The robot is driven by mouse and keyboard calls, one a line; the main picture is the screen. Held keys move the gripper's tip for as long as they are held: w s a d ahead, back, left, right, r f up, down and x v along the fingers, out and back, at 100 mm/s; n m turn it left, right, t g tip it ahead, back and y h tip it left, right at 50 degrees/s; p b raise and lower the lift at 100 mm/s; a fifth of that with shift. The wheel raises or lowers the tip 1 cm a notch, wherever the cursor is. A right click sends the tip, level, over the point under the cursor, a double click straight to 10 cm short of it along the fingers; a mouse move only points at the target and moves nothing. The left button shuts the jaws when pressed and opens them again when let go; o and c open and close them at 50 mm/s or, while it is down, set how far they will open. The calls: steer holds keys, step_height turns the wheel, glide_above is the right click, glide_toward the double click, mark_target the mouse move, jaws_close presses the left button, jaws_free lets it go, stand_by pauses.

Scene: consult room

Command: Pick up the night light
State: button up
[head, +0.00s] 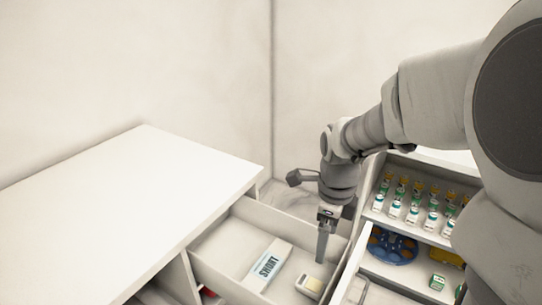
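A small white block with a yellowish top (310,287), which looks like the night light, lies in an open white drawer (222,243). It is to the right of a white box marked "SHONT". My gripper (320,260) points straight down into the drawer. Its tips appear just above or behind the small block, and I cannot tell whether they touch it. I see the fingers from the side as one narrow dark shape, so their opening is hidden.
The box marked "SHONT" (265,266) lies left of my gripper. At right, shelves hold several small vials (412,211), a blue reel (391,247) and a green box (437,282). A bare white cabinet top (130,205) is at left.

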steer(key=f+m, duration=0.1)
steer(key=f, duration=0.1)
steer(key=b, duration=0.5)
glide_above(318, 287)
steer(key=f, duration=1.1)
steer(key=shift+w+a+f, duration=0.1)
steer(key=shift+a+f, duration=0.15)
steer(key=f+b, duration=0.2)
steer(key=f, duration=0.3)
steer(key=shift+d+f, duration=0.1)
steer(key=shift+d, duration=0.1)
jaws_close()
